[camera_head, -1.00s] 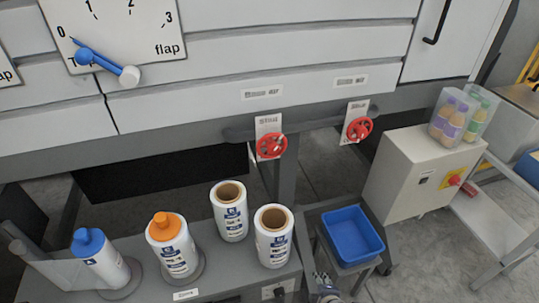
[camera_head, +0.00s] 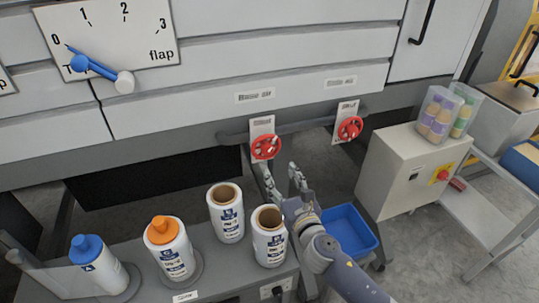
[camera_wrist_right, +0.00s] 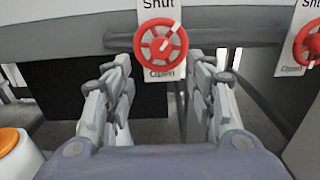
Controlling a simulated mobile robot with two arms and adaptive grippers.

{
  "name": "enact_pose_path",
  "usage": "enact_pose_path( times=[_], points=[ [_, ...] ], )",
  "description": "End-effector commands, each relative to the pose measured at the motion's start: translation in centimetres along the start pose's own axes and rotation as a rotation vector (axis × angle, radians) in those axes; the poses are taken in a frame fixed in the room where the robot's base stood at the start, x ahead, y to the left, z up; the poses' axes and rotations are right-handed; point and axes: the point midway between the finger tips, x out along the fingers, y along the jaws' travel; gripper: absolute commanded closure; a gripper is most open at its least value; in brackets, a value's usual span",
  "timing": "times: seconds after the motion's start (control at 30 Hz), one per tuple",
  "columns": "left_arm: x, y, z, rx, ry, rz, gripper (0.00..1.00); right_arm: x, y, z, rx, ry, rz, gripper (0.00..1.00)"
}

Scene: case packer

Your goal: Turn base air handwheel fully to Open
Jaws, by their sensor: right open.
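Two red handwheels hang on the pipe below the machine panel, a left one (camera_head: 266,147) and a right one (camera_head: 350,129), each on a white plate. My left gripper is not in view.
A blue bin (camera_head: 349,232) is partly behind my right arm. A grey cabinet (camera_head: 405,170) stands at right.

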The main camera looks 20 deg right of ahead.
Motion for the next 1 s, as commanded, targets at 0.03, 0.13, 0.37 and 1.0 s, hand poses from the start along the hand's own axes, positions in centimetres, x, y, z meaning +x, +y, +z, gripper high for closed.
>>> enact_pose_path(
  times=[0.03, 0.13, 0.37, 1.0],
  points=[
    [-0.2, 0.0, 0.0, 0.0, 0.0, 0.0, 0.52, 0.7, 0.0, 0.2, 0.002, -0.002, -0.002, 0.49],
    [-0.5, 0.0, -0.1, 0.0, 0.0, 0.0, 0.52, 2.2, 0.0, 0.3, 0.004, -0.001, -0.003, 0.49],
    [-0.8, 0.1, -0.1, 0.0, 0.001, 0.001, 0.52, 6.1, -0.1, 0.1, 0.005, 0.0, -0.003, 0.49],
    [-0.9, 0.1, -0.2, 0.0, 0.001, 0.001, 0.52, 9.9, -0.1, 0.0, 0.006, 0.001, -0.002, 0.49]
  ],
)
